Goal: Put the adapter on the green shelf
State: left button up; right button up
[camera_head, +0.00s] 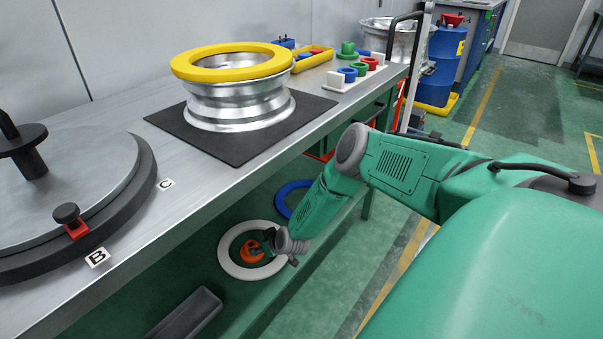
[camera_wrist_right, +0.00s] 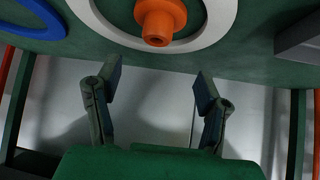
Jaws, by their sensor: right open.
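The orange adapter (camera_head: 252,251) is on the green lower shelf (camera_head: 262,297), inside the white ring (camera_head: 226,264). In the right wrist view the adapter (camera_wrist_right: 160,22) shows near the top edge, with the white ring (camera_wrist_right: 213,22) around it and green shelf surface (camera_wrist_right: 258,50) beside it. My right gripper (camera_wrist_right: 157,82) is open, with nothing between its fingers, and the adapter is apart from the fingertips in that picture. In the head view the right gripper (camera_head: 271,242) is close beside the adapter and partly covers it. My left gripper is not in view.
A blue ring (camera_head: 283,190) and a dark grey tray (camera_head: 186,316) also lie on the lower shelf. The bench edge overhangs it. On the bench stand a silver wheel rim (camera_head: 238,103) with a yellow ring (camera_head: 190,68) and a round black-edged plate (camera_head: 90,190).

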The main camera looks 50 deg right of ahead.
jog(key=s+a+g+y, duration=0.1)
jog(key=s+a, duration=0.1)
jog(key=a, duration=0.4)
jog(key=s+a+n+y, duration=0.1)
jog(key=s+a, duration=0.2)
jog(key=a, duration=0.2)
jog(key=s+a+g+y, duration=0.1)
jog(key=s+a, duration=0.1)
jog(key=a, duration=0.4)
jog(key=s+a+r+g+y, duration=0.1)
jog(key=s+a+r+g, duration=0.15)
jog(key=s+a, duration=0.55)
jog(key=s+d+r+g+h, duration=0.1)
jog(key=s+d+r, duration=0.2)
jog(key=s, duration=0.4)
jog(key=s+d+r+g+h, duration=0.1)
jog(key=s+d+r, duration=0.2)
jog(key=s, duration=0.4)
jog(key=s+d+r+g+h, duration=0.1)
jog(key=s+d+r, duration=0.3)
jog(key=s, duration=0.4)
jog(key=shift+r+n+g, duration=0.3)
jog(key=shift+r+g, duration=0.05)
jog(key=shift+r, duration=0.25)
